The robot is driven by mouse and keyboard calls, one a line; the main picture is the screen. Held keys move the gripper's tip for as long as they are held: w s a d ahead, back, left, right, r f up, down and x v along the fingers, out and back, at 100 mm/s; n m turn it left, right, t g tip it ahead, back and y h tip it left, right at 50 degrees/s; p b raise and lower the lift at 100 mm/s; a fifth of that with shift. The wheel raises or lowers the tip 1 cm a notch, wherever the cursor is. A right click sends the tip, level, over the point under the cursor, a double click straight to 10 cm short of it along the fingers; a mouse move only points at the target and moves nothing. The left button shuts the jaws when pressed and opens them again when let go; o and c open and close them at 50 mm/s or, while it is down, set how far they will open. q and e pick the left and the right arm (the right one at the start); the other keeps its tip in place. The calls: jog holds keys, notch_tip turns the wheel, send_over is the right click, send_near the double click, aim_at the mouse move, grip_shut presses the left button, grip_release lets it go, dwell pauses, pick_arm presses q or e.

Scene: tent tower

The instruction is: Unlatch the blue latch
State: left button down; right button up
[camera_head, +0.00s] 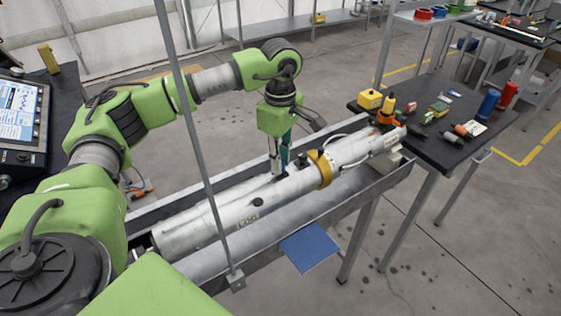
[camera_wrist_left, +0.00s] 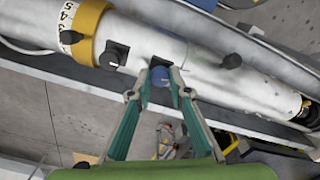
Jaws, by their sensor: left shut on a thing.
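A long white cylinder (camera_head: 235,212) lies in a grey metal trough (camera_head: 340,200), and it also shows in the wrist view (camera_wrist_left: 205,65). The blue latch (camera_wrist_left: 160,77) is on the cylinder's side, between the fingertips of my left gripper (camera_wrist_left: 161,84). My left gripper (camera_head: 279,172) reaches down to the cylinder from above in the head view and is shut on the latch. The fingers hide the latch in the head view. My right gripper is out of view.
A thin grey upright post (camera_head: 190,120) stands in front of my left arm. A blue panel (camera_head: 310,248) sits beside the trough's near side. A dark table (camera_head: 450,145) with several tools is at the right. A monitor (camera_head: 22,115) stands at far left.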

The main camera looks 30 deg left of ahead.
pick_arm(q)
jog(key=n+b, duration=0.1)
jog(key=n, duration=0.2)
jog(key=shift+n, duration=0.4)
jog(key=n+b, duration=0.1)
jog(key=n, duration=0.2)
jog(key=shift+n, duration=0.3)
jog(key=n+b, duration=0.1)
jog(key=n, duration=0.2)
jog(key=shift+n, duration=0.3)
jog(key=shift+a+r+n, duration=0.1)
jog(key=shift+n, duration=2.1)
jog(key=shift+w, duration=0.1)
jog(key=c, duration=1.9)
grip_release()
jog(key=shift+r, duration=0.1)
